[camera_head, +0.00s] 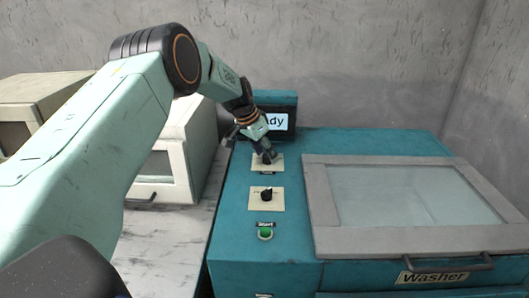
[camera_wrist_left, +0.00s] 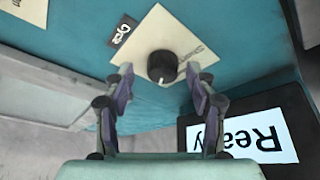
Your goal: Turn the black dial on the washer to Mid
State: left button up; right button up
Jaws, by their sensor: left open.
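The teal washer (camera_head: 340,145) has two pale square plates on its top. A black dial (camera_head: 266,194) sits on the nearer plate, in plain sight. The farther plate (camera_head: 279,165) is under my left gripper (camera_head: 265,157), which mostly hides its middle in the head view. In the left wrist view another round black dial (camera_wrist_left: 162,66) sits on that pale plate. My left gripper (camera_wrist_left: 160,77) is open, with one fingertip to each side of this dial. I cannot tell whether they touch it. My right gripper is not in view.
A green start button (camera_head: 265,233) is in front of the nearer dial. A screen (camera_head: 280,121) reading "Ready" stands behind the plates. A grey-framed glass lid (camera_head: 320,215) with a handle is on the right. White cabinets (camera_head: 175,165) and a marble-like counter (camera_head: 180,235) are on the left.

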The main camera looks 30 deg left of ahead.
pick_arm(q)
jog(key=shift+w+f, duration=0.4)
jog(key=shift+w, duration=0.1)
jog(key=shift+c, duration=0.9)
jog(key=shift+w+f, duration=0.15)
jog(key=shift+c, duration=0.8)
jog(key=shift+s+a+r, duration=0.1)
jog(key=shift+s+r, duration=0.2)
jog(key=shift+s, duration=0.05)
jog(key=c, duration=0.8)
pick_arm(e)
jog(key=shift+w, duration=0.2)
pick_arm(q)
jog(key=shift+r, duration=0.1)
